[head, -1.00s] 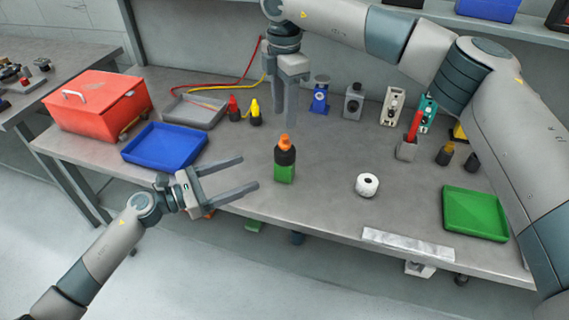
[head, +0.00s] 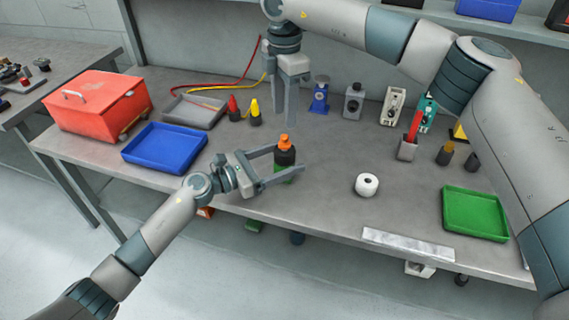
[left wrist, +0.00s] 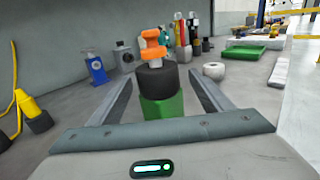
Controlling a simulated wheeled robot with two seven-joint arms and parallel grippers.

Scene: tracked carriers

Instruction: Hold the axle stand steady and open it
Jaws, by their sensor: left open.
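The axle stand (head: 285,157) stands upright on the workbench (head: 330,205), with a green base, a black collar and an orange top. In the left wrist view the axle stand (left wrist: 160,85) is between the two fingers, with a gap on each side. My left gripper (head: 286,160) is open around it, low over the bench, and its near finger partly hides the green base in the head view. My right gripper (head: 284,115) points down behind and above the axle stand, apart from it. I cannot tell how wide its fingers are.
A white roll (head: 367,185) lies to the right, with a green tray (head: 475,214) beyond it. A blue tray (head: 164,148) and a red toolbox (head: 97,104) stand to the left. Red and yellow bottles (head: 255,113) stand behind. A metal strip (head: 408,245) lies along the front edge.

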